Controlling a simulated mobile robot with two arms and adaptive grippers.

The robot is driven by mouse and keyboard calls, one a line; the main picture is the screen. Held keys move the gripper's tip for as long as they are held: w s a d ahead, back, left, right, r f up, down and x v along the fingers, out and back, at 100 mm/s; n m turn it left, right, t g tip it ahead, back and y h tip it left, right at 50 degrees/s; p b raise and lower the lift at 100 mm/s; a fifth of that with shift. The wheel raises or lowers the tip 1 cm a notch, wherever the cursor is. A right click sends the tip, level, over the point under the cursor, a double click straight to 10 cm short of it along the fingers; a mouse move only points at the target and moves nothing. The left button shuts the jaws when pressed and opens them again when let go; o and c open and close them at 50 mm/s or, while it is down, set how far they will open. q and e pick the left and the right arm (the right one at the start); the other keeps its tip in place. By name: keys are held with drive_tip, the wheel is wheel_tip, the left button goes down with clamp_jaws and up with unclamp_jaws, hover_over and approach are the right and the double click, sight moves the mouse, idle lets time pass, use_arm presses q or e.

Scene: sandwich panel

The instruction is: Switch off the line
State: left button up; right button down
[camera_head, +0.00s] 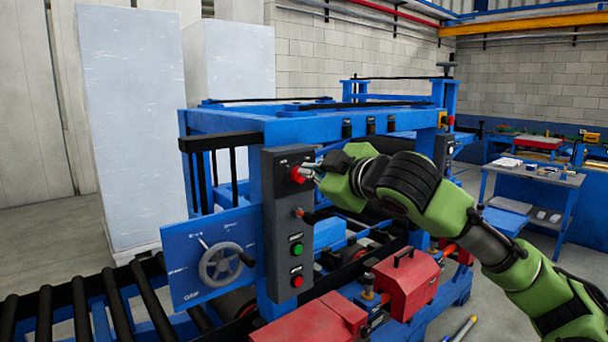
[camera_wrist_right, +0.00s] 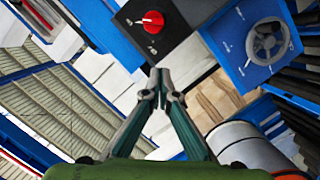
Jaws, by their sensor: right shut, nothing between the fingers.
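A dark control panel (camera_head: 273,220) stands upright on the blue machine. A red rotary knob (camera_head: 297,174) sits near its top; the knob also shows in the right wrist view (camera_wrist_right: 153,22), above the fingertips. My left gripper is not in view.
A blue plate with a grey handwheel (camera_head: 222,264) is left of the panel. A roller conveyor (camera_head: 65,308) runs at lower left. A grey-topped table (camera_head: 540,174) stands at right.

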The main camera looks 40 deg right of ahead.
drive_tip(key=p, duration=0.4)
approach(292, 177)
drive_tip(key=w+a+r, duration=0.3)
drive_tip(key=w, duration=0.2)
drive_tip(key=d+f, duration=0.2)
drive_tip(key=f, duration=0.1)
drive_tip(key=shift+w+d+f, duration=0.1)
drive_tip(key=shift+w+d, duration=0.1)
drive_tip(key=shift+d, duration=0.2)
drive_tip(key=shift+s+d+f, duration=0.15)
drive_tip(key=shift+d+f, duration=0.15)
drive_tip(key=shift+d, duration=0.1)
drive_tip(key=shift+a, duration=0.1)
drive_tip(key=shift+f, duration=0.1)
